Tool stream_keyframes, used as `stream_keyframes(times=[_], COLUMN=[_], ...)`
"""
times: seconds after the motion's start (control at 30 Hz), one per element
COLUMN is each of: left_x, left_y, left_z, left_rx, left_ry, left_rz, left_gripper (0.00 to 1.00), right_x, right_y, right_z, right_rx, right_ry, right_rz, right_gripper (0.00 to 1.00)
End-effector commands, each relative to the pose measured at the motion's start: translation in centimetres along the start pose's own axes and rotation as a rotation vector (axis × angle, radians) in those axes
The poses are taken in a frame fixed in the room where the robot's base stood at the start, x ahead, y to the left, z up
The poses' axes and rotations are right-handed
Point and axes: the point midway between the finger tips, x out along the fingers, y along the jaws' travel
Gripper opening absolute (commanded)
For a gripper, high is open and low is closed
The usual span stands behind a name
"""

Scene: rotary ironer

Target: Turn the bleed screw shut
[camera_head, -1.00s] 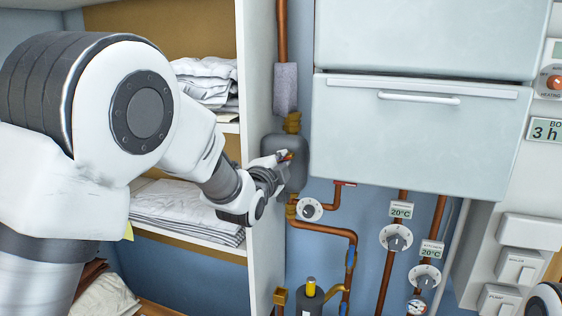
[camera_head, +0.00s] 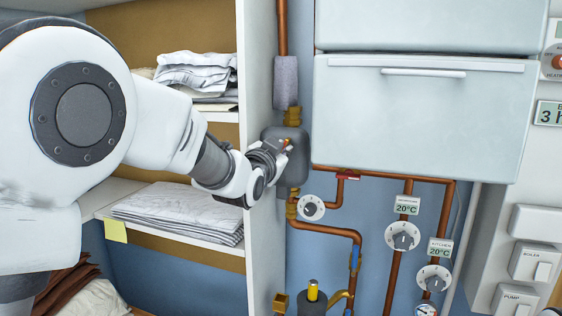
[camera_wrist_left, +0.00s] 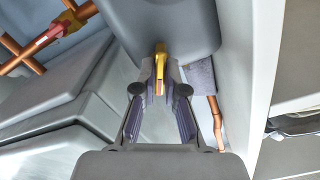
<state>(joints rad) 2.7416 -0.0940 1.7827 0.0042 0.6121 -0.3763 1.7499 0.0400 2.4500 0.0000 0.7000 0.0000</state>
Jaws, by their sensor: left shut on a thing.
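The bleed screw (camera_wrist_left: 160,62) is a small yellow brass piece on the rounded grey vessel (camera_head: 297,178) on the pipe. In the left wrist view it sits between the fingertips of my left gripper (camera_wrist_left: 160,84), which is shut on it. In the head view my left gripper (camera_head: 284,148) reaches the vessel's front from the left, and its fingers largely hide the screw. How far the screw is turned cannot be told. My right gripper is not in view.
A shelf unit with folded linen (camera_head: 180,212) stands left of the vessel, its white side panel (camera_head: 262,240) close to my left arm. A dial (camera_head: 311,207) sits just below the vessel on copper pipes. A pale cabinet (camera_head: 420,125) is at the right.

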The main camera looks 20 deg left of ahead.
Motion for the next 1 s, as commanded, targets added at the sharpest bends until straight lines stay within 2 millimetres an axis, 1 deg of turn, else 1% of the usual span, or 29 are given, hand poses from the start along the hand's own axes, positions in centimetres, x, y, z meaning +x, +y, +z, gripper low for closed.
stream_keyframes(times=[0.03, 0.1, 0.3, 0.5, 0.73, 1.0], left_x=[0.0, 0.0, 0.0, 0.0, 0.0, 0.0], left_y=[-0.1, -0.1, -0.1, -0.2, -0.2, -0.2], left_z=[-0.1, -0.1, -0.2, -0.3, -0.4, -0.4], left_rx=[-0.041, -0.106, -0.271, -0.39, -0.46, -0.478], left_ry=[0.012, 0.011, 0.011, 0.011, 0.011, 0.009], left_rz=[-0.006, -0.005, -0.004, -0.003, -0.002, -0.002], left_gripper=[0.0, 0.0, 0.0, 0.0, 0.0, 0.0], right_x=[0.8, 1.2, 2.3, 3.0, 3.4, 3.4], right_y=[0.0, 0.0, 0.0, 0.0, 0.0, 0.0], right_z=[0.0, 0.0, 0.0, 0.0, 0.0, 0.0], right_rx=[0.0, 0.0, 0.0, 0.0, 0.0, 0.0], right_ry=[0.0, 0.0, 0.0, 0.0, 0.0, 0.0], right_rz=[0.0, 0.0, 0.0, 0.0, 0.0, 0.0], right_gripper=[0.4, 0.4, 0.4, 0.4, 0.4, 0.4])
